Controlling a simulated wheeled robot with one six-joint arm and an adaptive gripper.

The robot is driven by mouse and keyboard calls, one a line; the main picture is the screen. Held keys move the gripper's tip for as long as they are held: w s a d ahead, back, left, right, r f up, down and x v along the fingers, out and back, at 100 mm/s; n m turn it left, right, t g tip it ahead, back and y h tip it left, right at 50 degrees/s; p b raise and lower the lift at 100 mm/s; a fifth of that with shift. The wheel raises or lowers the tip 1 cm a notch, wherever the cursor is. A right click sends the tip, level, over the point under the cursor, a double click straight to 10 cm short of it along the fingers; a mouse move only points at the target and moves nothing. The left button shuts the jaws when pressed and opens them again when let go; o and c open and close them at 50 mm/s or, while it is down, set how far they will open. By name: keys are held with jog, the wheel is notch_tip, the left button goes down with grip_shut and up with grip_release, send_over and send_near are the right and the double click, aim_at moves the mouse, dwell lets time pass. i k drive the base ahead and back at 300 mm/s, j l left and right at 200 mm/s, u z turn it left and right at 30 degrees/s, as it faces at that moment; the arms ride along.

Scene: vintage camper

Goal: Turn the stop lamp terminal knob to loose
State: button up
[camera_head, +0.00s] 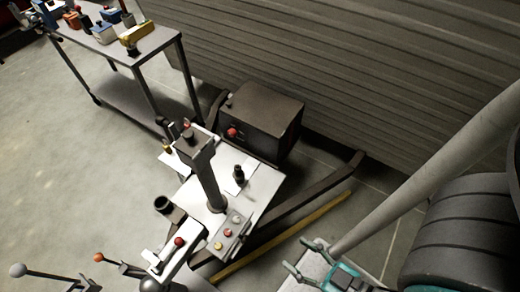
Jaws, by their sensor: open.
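A small grey terminal panel (229,235) with several coloured knobs sits at the near edge of the pale plate. Its red knob (228,232) is between a yellow knob (218,246) and a pale knob (237,219). I cannot read labels, so I cannot tell which is the stop lamp knob or how any is set. My gripper (298,254), grey and teal, is at the bottom, right of the panel and apart from it. Its two fingers are spread and nothing shows between them.
A dark post (205,180) rises beside the panel. A dark box (264,119) with a red knob stands behind. A lever with a red knob (179,241) is at the near left. A metal shelf table (155,45) holds several items. Open concrete floor lies left.

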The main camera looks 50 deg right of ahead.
aim_at(228, 233)
jog(key=z, duration=0.55)
jog(key=k+j+u, duration=0.15)
jog(key=k, duration=0.35)
jog(key=k+j+u, duration=0.15)
jog(key=k+j, duration=0.15)
jog(key=k, duration=0.2)
jog(key=i+j+u, duration=0.45)
jog(key=i+j, duration=0.2)
